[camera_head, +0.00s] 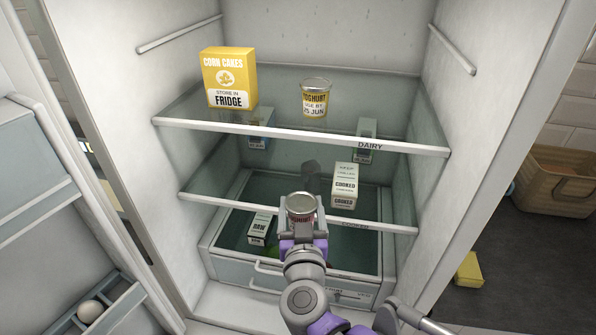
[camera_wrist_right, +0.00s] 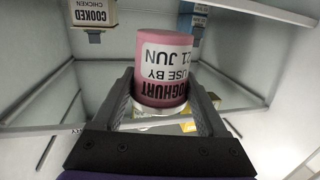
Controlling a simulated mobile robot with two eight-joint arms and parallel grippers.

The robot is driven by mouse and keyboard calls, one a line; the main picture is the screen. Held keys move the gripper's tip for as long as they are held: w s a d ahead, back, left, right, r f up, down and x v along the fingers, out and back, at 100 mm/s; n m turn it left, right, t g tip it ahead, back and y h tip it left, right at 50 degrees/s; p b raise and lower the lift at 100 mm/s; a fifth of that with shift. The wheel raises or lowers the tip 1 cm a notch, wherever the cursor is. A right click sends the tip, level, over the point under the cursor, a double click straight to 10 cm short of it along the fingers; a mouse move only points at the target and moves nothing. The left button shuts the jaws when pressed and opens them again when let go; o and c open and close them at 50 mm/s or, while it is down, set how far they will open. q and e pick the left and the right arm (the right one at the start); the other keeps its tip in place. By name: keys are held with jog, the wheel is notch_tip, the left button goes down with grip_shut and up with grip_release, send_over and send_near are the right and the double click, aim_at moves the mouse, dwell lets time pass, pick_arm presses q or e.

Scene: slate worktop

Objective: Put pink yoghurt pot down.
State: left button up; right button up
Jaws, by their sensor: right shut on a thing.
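My right gripper (camera_head: 301,232) is shut on the pink yoghurt pot (camera_head: 301,216) and holds it in front of the open fridge, around the height of the lower shelf in the picture. In the right wrist view the pink pot (camera_wrist_right: 163,46) sits between the two fingers, its white label reading "use by 21 Jun" upside down. Whether its base touches anything cannot be told. A yellow yoghurt pot (camera_head: 315,99), marked 25 Jun, stands on the upper shelf (camera_head: 300,131), whose front edge is labelled "Dairy". My left gripper is not in view.
A yellow corn cakes box (camera_head: 229,78) stands left on the upper shelf. A cooked chicken carton (camera_head: 344,186) is on the lower shelf (camera_head: 230,199), right of my gripper. A raw carton (camera_head: 261,229) is in the drawer. The upper shelf's right side looks clear.

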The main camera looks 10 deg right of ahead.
jog(key=x, duration=0.6)
jog(key=p+x, duration=0.1)
jog(key=x, duration=0.4)
jog(key=r+p+x, duration=0.1)
jog(key=x, duration=0.5)
jog(key=shift+w+d, duration=0.15)
jog(key=shift+w, duration=0.2)
jog(key=shift+w+f, duration=0.1)
jog(key=shift+w, duration=0.05)
jog(key=shift+f, duration=1.7)
jog(key=shift+f, duration=0.15)
jog(key=o, duration=1.4)
jog(key=shift+o, duration=0.2)
